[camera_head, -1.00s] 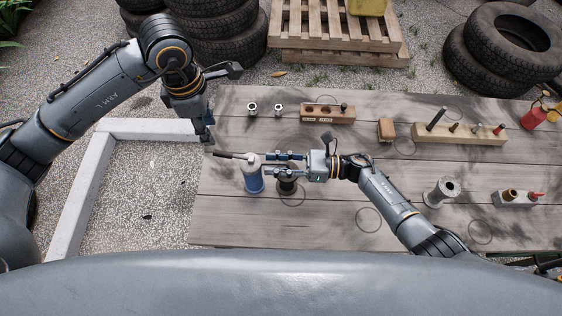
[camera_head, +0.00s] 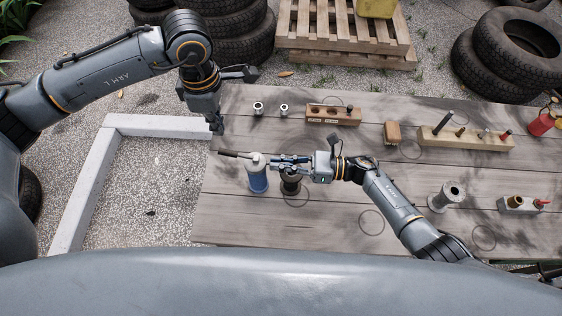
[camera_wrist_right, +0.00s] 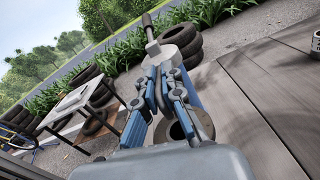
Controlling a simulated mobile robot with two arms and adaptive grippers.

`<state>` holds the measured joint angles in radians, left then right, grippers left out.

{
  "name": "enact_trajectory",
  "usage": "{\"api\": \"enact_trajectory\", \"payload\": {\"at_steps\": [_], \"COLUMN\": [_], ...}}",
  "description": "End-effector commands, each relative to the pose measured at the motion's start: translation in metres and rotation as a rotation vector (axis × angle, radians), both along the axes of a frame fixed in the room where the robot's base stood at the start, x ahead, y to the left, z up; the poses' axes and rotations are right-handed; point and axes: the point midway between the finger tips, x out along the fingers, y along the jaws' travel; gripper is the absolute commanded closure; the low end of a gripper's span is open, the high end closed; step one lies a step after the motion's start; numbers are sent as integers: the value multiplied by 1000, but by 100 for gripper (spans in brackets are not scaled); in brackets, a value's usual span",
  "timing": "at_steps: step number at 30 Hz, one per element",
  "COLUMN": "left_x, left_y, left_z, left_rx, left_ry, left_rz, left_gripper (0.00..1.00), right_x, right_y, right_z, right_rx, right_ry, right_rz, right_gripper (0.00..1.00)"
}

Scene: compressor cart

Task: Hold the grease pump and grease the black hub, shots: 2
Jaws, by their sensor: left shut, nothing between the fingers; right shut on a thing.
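The grease pump (camera_head: 257,180) has a blue body, a pale grey top and a dark handle pointing left; it stands upright near the left end of the table. In the right wrist view the pump's top (camera_wrist_right: 178,36) shows beyond the fingertips. My right gripper (camera_head: 272,161) is shut on the pump near its top. The black hub (camera_head: 291,188) stands just right of the pump, partly hidden under my right gripper's fingers; it also shows in the right wrist view (camera_wrist_right: 178,132). My left gripper (camera_head: 217,128) is shut and empty at the table's left edge, away from the pump.
A grey hub (camera_head: 447,196) and a small grey block with fittings (camera_head: 521,205) stand at right. The table's front middle is clear.

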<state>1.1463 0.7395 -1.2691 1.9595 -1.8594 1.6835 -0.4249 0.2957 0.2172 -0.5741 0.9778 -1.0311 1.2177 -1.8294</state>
Motion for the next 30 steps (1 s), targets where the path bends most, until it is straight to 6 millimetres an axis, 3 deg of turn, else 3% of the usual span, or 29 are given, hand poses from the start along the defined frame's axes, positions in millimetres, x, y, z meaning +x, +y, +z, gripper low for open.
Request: {"api": "enact_trajectory", "payload": {"at_steps": [5, 18, 30], "left_x": [1, 0, 1], "left_y": [2, 1, 1], "left_z": [-9, -58, -67], "left_rx": [7, 6, 6], "left_ry": [8, 9, 6], "left_rz": [-11, -9, -11], "left_gripper": [100, 100, 100], "right_x": [0, 0, 0], "right_y": [0, 0, 0], "right_z": [0, 0, 0], "right_rx": [0, 0, 0], "right_ry": [0, 0, 0], "right_rz": [-1, -1, -1], "right_gripper": [100, 100, 100]}}
